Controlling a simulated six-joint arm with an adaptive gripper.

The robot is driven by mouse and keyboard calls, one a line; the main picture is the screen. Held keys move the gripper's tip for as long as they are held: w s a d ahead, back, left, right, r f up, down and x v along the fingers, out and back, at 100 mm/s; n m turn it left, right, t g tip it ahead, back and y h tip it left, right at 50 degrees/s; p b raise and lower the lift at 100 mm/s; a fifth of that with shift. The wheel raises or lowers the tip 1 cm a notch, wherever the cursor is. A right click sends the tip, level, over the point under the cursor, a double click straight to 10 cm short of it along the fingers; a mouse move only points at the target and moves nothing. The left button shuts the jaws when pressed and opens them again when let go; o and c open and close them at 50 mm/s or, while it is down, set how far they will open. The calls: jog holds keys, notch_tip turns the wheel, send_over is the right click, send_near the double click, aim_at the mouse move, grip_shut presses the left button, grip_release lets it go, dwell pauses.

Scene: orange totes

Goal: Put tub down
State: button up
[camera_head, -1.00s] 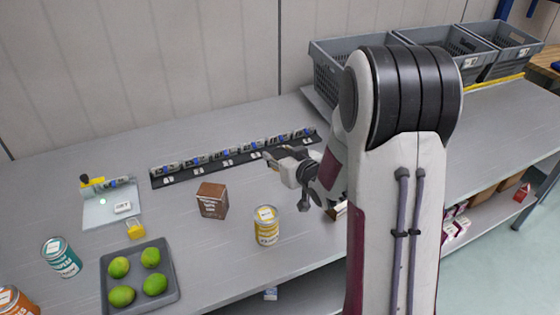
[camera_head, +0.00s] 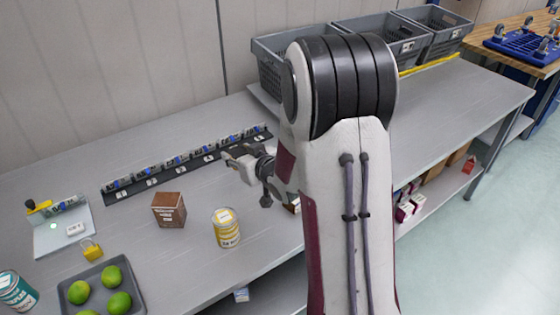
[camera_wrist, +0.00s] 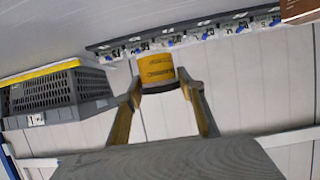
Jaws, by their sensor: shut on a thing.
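The tub (camera_wrist: 156,70) is yellow with dark lettering and shows in the wrist view between the two fingers. My gripper (camera_wrist: 160,87) is shut on it, with one finger at each side. In the head view my gripper (camera_head: 234,158) is over the grey bench, behind the yellow-and-white can and near the strip of small labelled holders. The tub cannot be made out in the head view. I cannot tell whether its base touches anything.
A brown carton (camera_head: 168,210) and a yellow-and-white can (camera_head: 226,229) stand left of my arm. A grey tray (camera_head: 75,296) with green fruit is at the front left. The labelled strip (camera_head: 190,168) runs along the back. Grey crates (camera_head: 275,75) stand at the back right.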

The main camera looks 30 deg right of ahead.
jog(key=d, duration=2)
jog(key=shift+w+r, duration=0.25)
jog(key=shift+r, duration=0.1)
jog(key=shift+d+f, duration=0.1)
jog(key=shift+f, duration=3.05)
jog(key=shift+f, duration=1.9)
jog(key=shift+f, duration=0.15)
